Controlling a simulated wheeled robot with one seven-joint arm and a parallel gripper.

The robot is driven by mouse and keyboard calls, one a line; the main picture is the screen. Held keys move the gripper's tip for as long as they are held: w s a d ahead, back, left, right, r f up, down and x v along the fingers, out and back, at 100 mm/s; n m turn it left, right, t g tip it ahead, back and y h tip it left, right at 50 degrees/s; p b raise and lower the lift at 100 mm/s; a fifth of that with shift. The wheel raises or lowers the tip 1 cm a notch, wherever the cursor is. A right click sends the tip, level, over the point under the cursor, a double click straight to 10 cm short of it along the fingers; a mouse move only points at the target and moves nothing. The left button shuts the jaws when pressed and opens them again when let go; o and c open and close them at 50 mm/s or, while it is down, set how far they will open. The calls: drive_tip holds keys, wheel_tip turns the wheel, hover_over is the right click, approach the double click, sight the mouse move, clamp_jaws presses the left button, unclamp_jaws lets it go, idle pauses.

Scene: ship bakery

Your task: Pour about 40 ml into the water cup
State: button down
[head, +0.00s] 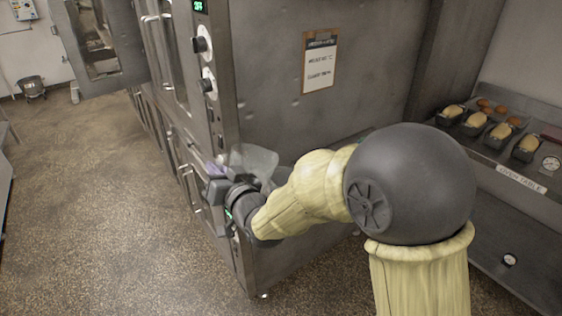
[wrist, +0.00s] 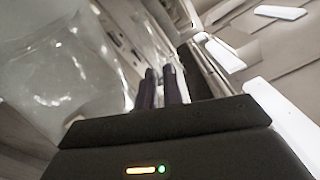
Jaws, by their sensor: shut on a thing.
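My gripper (head: 218,177) is in front of the oven's lower side in the head view, partly hidden by my own wrist. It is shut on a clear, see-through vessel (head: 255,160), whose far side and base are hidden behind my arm. In the wrist view the two dark fingers (wrist: 160,87) stand close together, and the clear vessel (wrist: 65,80) fills the left side, looking tilted in that picture. I cannot tell its liquid level. I cannot make out a separate water cup in either view.
A steel oven (head: 320,80) with knobs and a posted notice (head: 320,60) stands close behind my gripper. The speckled floor (head: 100,220) at the left is clear.

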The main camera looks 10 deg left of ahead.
sight(233, 155)
drive_tip(key=w+r+m+p, duration=0.1)
drive_tip(key=p, duration=0.1)
drive_tip(key=d+r+p, duration=0.1)
drive_tip(key=r+p, duration=0.1)
drive_tip(key=w+d+r+m+p, duration=0.1)
drive_tip(key=r+p, duration=0.1)
drive_tip(key=shift+w+m, duration=0.3)
drive_tip(key=shift+w, duration=0.05)
drive_tip(key=shift+w+d+f+m+p, duration=0.15)
drive_tip(key=shift+d+f+m+p, duration=0.05)
drive_tip(key=shift+d+m+p, duration=0.1)
drive_tip(key=shift+w+d+r+m+p, duration=0.1)
drive_tip(key=shift+w+m+p, duration=0.2)
drive_tip(key=shift+p, duration=0.3)
drive_tip(key=w+m+p, duration=0.1)
drive_tip(key=p, duration=0.1)
drive_tip(key=w+d+r+m+p, duration=0.1)
drive_tip(key=p, duration=0.1)
drive_tip(key=w+d+m+p, duration=0.1)
drive_tip(key=m+p, duration=0.1)
drive_tip(key=shift+d+r+g+p, duration=0.2)
drive_tip(key=shift+r+g+p, duration=0.05)
drive_tip(key=shift+g+p, duration=0.1)
drive_tip(key=shift+w+d+m+p, duration=0.4)
drive_tip(key=shift+w+m+p, duration=0.2)
drive_tip(key=shift+p, duration=0.25)
